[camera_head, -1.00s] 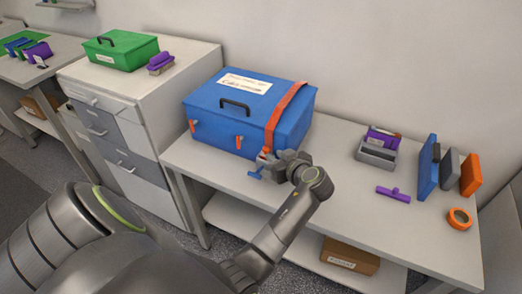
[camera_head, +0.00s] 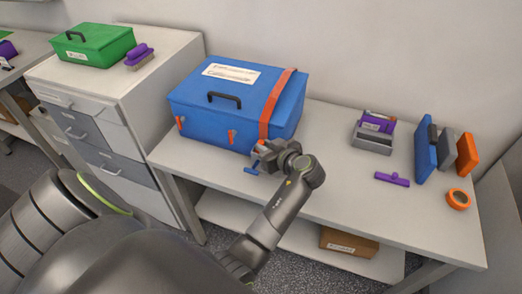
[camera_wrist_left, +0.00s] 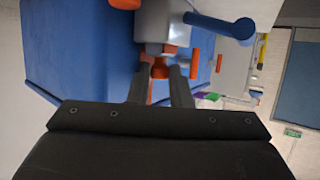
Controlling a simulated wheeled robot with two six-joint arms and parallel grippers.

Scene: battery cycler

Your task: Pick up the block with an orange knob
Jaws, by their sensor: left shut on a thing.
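The block with an orange knob shows in the left wrist view as a pale grey block (camera_wrist_left: 157,22) with an orange knob (camera_wrist_left: 160,70) facing my fingers. A blue handle (camera_wrist_left: 220,25) sticks out to its side. My left gripper (camera_wrist_left: 160,82) is shut on the orange knob, one finger on each side. In the head view my left gripper (camera_head: 262,156) is at the front right corner of the blue box (camera_head: 205,128), and it hides most of the block. The blue handle (camera_head: 250,170) shows just below it. My right gripper is not in view.
The blue box has an orange strap and stands behind the gripper on the white table (camera_head: 330,190). To the right are a grey holder (camera_head: 372,141), a purple tool (camera_head: 392,179), upright panels (camera_head: 425,150) and an orange ring (camera_head: 458,199). The table between is clear.

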